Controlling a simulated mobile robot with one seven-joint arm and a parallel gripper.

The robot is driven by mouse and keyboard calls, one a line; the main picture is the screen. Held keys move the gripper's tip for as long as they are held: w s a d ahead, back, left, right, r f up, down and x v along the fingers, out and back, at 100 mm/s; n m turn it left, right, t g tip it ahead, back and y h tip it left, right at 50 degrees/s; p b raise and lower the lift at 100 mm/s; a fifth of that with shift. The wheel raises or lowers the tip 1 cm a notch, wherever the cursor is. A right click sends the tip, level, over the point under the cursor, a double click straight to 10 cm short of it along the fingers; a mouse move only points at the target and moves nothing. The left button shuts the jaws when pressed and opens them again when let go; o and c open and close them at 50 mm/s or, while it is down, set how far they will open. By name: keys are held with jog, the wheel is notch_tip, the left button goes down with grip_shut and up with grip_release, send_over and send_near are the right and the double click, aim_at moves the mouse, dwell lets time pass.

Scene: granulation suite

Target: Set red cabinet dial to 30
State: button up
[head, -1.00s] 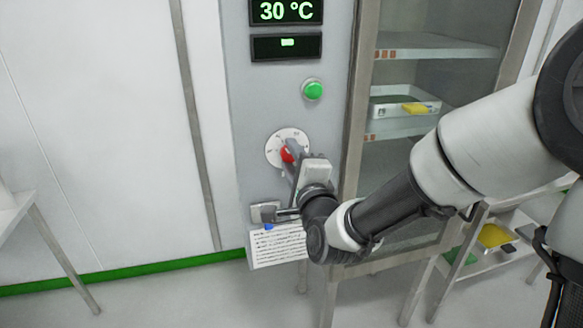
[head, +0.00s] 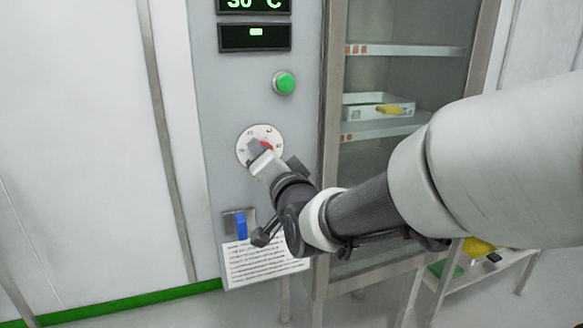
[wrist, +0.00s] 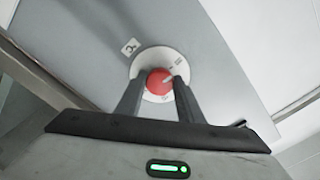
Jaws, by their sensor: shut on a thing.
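The red dial (head: 265,146) sits on a round white scale plate (head: 246,152) on the grey cabinet panel. The scale's small numbers are too blurred to read. In the wrist view the red dial (wrist: 158,82) lies between the two dark fingers, with a pale pointer mark toward the upper right. My gripper (head: 262,152) is shut on the dial and partly hides it in the head view. A display (head: 254,6) above, cut by the top edge, reads 30 °C in green.
A green button (head: 284,82) is above the dial. A blue item (head: 241,226) and a printed sheet (head: 262,262) are below it. A glass-doored cabinet (head: 398,75) with a tray (head: 365,112) stands to the right. White wall is on the left.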

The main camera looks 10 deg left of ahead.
jog(key=shift+n+b, duration=0.45)
jog(key=shift+n, duration=0.15)
jog(key=shift+r, duration=0.1)
jog(key=o, duration=1.1)
jog(key=shift+c, duration=0.2)
